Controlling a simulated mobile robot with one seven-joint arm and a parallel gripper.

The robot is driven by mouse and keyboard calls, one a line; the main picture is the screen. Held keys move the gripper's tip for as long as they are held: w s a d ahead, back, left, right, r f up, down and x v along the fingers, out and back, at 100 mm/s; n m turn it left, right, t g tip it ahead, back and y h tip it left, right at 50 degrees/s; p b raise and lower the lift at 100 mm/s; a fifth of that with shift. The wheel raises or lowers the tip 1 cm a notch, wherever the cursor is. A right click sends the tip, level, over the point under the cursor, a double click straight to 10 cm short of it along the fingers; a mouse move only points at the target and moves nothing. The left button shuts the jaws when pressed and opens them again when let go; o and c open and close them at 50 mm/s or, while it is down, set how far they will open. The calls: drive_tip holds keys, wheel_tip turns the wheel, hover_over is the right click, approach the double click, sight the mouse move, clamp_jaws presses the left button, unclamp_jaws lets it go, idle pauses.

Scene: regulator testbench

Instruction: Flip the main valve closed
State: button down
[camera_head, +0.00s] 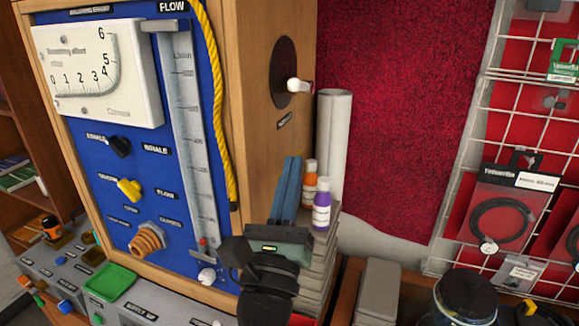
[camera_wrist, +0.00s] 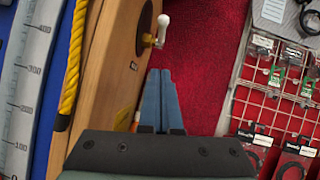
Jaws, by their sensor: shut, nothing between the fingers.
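The main valve appears to be the black round plate (camera_head: 285,72) on the wooden right side of the testbench. Its lever has a white knob (camera_head: 300,86) that sticks out to the right. In the wrist view the lever's white knob (camera_wrist: 163,20) points up from a metal arm on the wooden panel. My gripper (camera_head: 293,159) is below the valve in the head view, with its blue fingers pointing up. In the wrist view my gripper (camera_wrist: 160,71) has its fingers together and empty, below the lever and apart from it. The label under the valve is too small to read.
The blue front panel (camera_head: 130,215) carries a dial, a flow tube, knobs and a yellow hose (camera_head: 216,90). Orange (camera_head: 310,183) and purple (camera_head: 321,210) bottles stand beside my gripper. A white roll (camera_head: 332,140) stands behind. A wire rack (camera_head: 470,130) is at right.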

sight(301, 86)
drive_tip(key=w+r+p, duration=0.3)
drive_tip(key=w+r, duration=0.4)
drive_tip(key=shift+d+p, duration=0.25)
drive_tip(key=shift+p, duration=0.1)
drive_tip(key=shift+a, duration=0.1)
